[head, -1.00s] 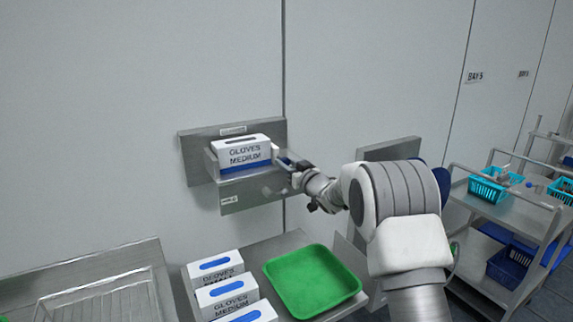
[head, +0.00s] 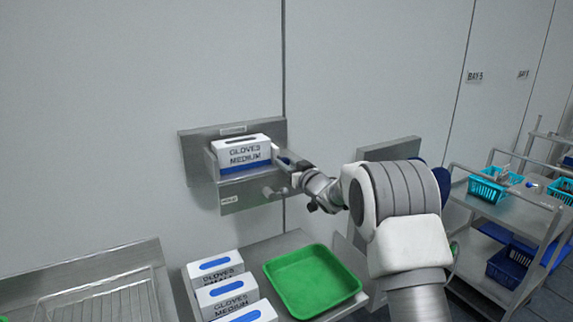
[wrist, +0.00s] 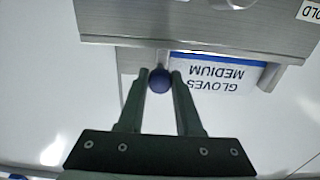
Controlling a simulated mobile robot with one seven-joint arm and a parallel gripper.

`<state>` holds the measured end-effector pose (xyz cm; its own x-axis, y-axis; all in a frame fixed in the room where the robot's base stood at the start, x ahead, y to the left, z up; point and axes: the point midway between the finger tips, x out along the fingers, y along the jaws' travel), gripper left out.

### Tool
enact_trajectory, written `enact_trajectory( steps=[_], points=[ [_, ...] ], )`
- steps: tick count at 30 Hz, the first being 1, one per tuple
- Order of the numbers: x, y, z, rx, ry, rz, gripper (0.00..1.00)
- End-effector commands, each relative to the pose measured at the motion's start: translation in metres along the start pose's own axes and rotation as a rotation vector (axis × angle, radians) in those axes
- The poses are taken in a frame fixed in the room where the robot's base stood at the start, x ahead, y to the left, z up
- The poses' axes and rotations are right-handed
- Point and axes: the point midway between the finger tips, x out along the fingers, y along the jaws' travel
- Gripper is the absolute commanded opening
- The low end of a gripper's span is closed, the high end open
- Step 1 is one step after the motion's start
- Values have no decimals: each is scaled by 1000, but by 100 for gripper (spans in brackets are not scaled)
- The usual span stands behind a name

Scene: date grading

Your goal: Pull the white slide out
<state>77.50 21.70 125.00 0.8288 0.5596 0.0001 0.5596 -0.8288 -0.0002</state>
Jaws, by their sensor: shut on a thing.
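My gripper (head: 287,163) is at the right end of the metal wall holder (head: 200,170). In the wrist view my gripper (wrist: 160,76) has its two dark fingers on either side of a round dark blue knob (wrist: 160,82), shut on it. The knob sits on a short pale stem at the holder's edge. A whitish piece, which looks like the white slide (wrist: 130,62), shows beside the stem; most of it is hidden. In the head view a small white part (head: 275,151) shows between the glove box and my gripper.
A white glove box (head: 243,152) marked medium sits in the holder. Below are several more glove boxes (head: 216,264), a green tray (head: 318,280) and a metal tray at left. A cart (head: 500,210) with blue baskets stands at right.

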Motion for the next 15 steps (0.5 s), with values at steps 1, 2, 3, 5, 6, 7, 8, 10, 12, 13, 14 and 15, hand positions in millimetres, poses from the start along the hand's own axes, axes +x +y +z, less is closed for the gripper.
enact_trajectory(
  steps=[1,2,3,5,6,7,8,10,12,13,14,15],
  points=[
    [0,0,0,0,0,0,0],
    [0,0,0,0,0,0,0],
    [0,0,0,0,0,0,0],
    [0,0,0,0,0,0,0],
    [0,0,0,0,0,0,0],
    [0,0,0,0,0,0,0],
    [0,0,0,0,0,0,0],
    [0,1,0,0,0,0,0],
    [0,6,0,0,0,2,0],
    [0,9,0,0,0,2,0],
    [0,14,-1,0,1,2,0],
    [0,22,-1,0,0,3,0]
  ],
)
